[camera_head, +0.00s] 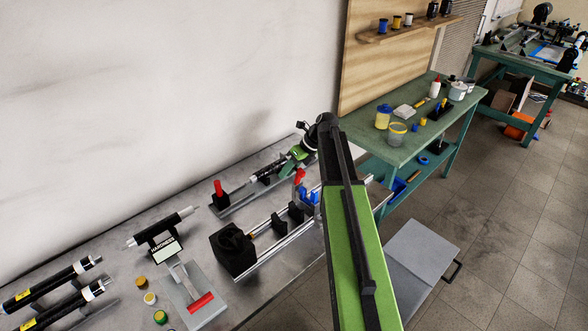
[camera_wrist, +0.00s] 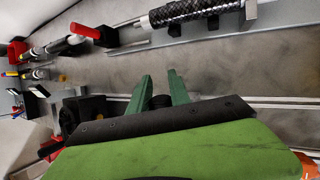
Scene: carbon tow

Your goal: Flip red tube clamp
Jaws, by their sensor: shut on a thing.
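One tube clamp with a red handle (camera_head: 217,187) stands on the left end of the fixture on the grey bench; its red handle also shows at the upper left of the wrist view (camera_wrist: 85,31). A second upright red handle (camera_head: 299,176) shows just below my gripper (camera_head: 292,157). A black braided tube (camera_wrist: 190,9) lies along the fixture beyond my fingers. In the wrist view my green gripper fingers (camera_wrist: 161,90) are apart, shut on a dark thing (camera_wrist: 160,101) between them. My gripper's body hides most of it, and I cannot tell what it is.
Rails with black blocks (camera_head: 279,222) and blue pieces (camera_head: 309,196) lie in front of the fixture. The white wall is close behind. A green table (camera_head: 400,150) stands right.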

